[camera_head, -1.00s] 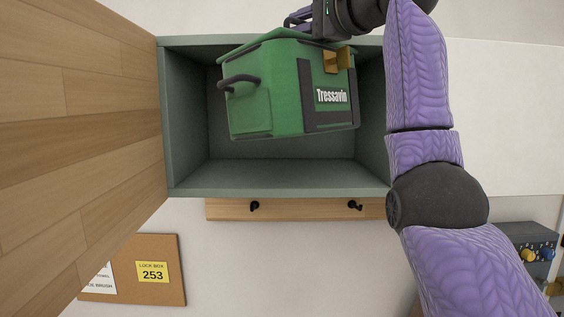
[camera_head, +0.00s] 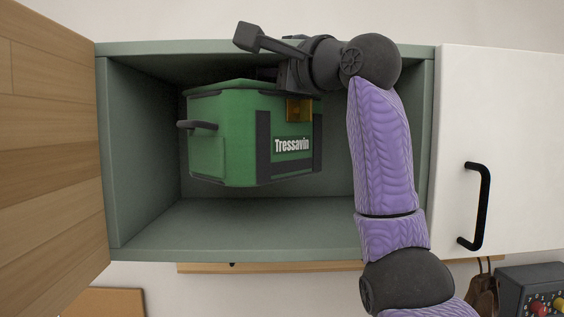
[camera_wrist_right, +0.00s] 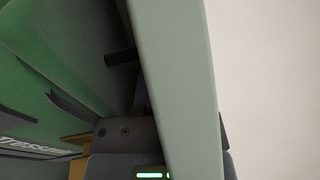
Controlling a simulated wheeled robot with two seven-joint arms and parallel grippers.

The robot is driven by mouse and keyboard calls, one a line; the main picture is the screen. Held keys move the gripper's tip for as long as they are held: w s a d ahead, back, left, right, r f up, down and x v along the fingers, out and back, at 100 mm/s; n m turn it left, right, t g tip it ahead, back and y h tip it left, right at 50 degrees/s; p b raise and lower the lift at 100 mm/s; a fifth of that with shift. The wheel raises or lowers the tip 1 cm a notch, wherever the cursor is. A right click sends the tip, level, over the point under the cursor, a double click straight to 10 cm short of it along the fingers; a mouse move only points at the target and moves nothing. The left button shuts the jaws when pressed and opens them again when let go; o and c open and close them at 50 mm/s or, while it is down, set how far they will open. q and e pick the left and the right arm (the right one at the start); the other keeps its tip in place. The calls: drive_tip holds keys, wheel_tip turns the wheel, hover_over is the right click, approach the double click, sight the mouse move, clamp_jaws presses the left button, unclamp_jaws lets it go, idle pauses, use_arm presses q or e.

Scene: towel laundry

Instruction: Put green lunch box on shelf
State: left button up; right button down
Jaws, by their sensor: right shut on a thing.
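The green lunch box (camera_head: 222,135), with dark trim, a side handle and the label "Tressavin", is upright and slightly tilted within the opening of the grey-green shelf (camera_head: 240,247). It appears held above the shelf floor, though the exact gap is hard to judge. My right gripper (camera_head: 282,76) is shut at the top of the box; the grip point is partly hidden. In the right wrist view the lunch box (camera_wrist_right: 60,70) is at the left, and a pale shelf edge (camera_wrist_right: 180,80) crosses in front of the gripper. My left gripper is out of view.
A white cabinet door (camera_head: 510,150) with a black handle (camera_head: 482,205) is to the right. A wooden panel (camera_head: 50,150) flanks the left. A wooden strip (camera_head: 220,268) runs below the shelf. Free room lies on both sides of the box inside.

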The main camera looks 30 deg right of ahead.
sight(284, 122)
drive_tip(key=f, duration=0.7)
drive_tip(key=shift+s+a, duration=0.1)
drive_tip(key=shift+s, duration=0.15)
drive_tip(key=shift+f, duration=0.3)
drive_tip(key=shift+s, duration=0.1)
drive_tip(key=shift+f, duration=0.2)
drive_tip(key=c, duration=0.7)
unclamp_jaws()
